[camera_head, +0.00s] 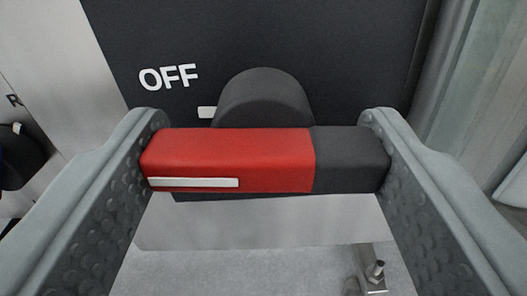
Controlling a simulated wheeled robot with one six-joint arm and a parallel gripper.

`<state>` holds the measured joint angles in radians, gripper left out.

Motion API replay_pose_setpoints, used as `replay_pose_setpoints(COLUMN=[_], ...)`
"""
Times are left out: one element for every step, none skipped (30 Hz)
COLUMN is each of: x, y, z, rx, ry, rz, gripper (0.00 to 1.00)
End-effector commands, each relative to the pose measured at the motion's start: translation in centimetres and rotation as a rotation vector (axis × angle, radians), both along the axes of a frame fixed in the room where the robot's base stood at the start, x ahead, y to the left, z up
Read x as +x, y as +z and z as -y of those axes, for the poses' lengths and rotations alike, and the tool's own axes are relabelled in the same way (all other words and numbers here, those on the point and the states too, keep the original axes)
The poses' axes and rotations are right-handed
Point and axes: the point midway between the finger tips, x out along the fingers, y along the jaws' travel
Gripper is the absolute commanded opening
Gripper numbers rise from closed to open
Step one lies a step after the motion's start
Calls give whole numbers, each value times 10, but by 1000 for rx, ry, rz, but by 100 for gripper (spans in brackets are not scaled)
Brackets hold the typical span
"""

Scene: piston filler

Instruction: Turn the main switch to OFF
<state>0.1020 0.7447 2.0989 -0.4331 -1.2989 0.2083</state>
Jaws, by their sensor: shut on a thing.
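The main switch handle (230,158) is a bar in front of me, red on the left and middle and black at its right end. A white mark runs along the lower left of the red part. The bar lies level. Behind it is a round black hub (264,98) on a dark panel. The white word OFF (168,77) stands on the panel at upper left, with a short white tick beside the hub. My gripper (265,155) is shut on the handle, one finger at each end of the bar.
The dark panel (350,60) fills the upper middle. At the far left a pale panel (50,50) carries another dark knob, partly cut off. A metal bracket with a bolt (375,272) shows below right. A translucent pane (490,90) stands at the right edge.

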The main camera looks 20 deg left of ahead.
Motion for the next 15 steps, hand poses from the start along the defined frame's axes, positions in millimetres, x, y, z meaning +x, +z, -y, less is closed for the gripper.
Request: replay_pose_setpoints(x=[0, 0, 0, 0, 0, 0, 0, 0, 0, 0, 0, 0, 0, 0, 0], y=[0, 0, 0, 0, 0, 0, 0, 0, 0, 0, 0, 0, 0, 0, 0], z=[0, 0, 0, 0, 0, 0, 0, 0, 0, 0, 0, 0, 0, 0, 0], rx=[-27, -43, -61, -71, -80, -89, -93, -96, -97, -97, -97, -96, -96, -96, -96], ry=[0, 0, 0, 0, 0, 0, 0, 0, 0, 0, 0, 0, 0, 0, 0], rz=[9, 14, 20, 23, 26, 29, 30, 31, 32, 32, 32, 31, 31, 31, 31], gripper=[41, 41, 41, 41, 41, 41, 41, 41, 41, 41, 41, 41, 41, 41, 41])
